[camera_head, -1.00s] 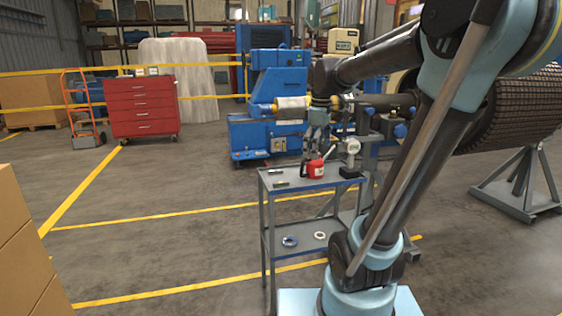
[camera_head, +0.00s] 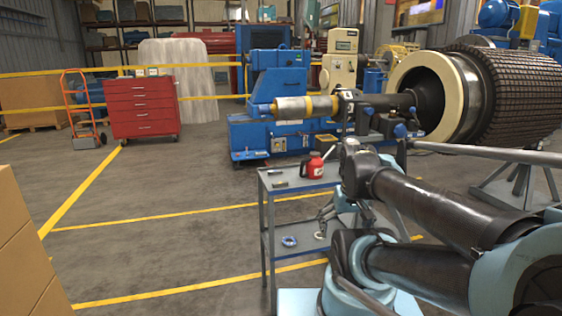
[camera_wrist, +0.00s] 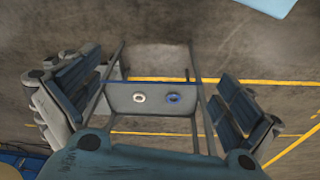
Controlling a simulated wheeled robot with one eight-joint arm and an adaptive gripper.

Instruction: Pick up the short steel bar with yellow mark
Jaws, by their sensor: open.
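Two short dark bars lie on the cart's top shelf in the head view, a rear bar (camera_head: 275,171) and a front bar (camera_head: 280,184). They are too small there to tell which has a yellow mark. Neither bar can be made out in the wrist view. My gripper (camera_head: 327,215) is low beside the right side of the cart, below the top shelf's level. In the wrist view my gripper (camera_wrist: 155,100) is open, with its fingers wide apart and nothing between them held. It faces the lower shelf (camera_wrist: 118,90).
A red can (camera_head: 312,168) stands on the top shelf (camera_head: 297,182). A blue ring (camera_head: 289,241) and a white ring (camera_head: 320,235) lie on the lower shelf. The cart's posts are close to my gripper. A blue machine (camera_head: 265,135) stands behind. Floor left of the cart is clear.

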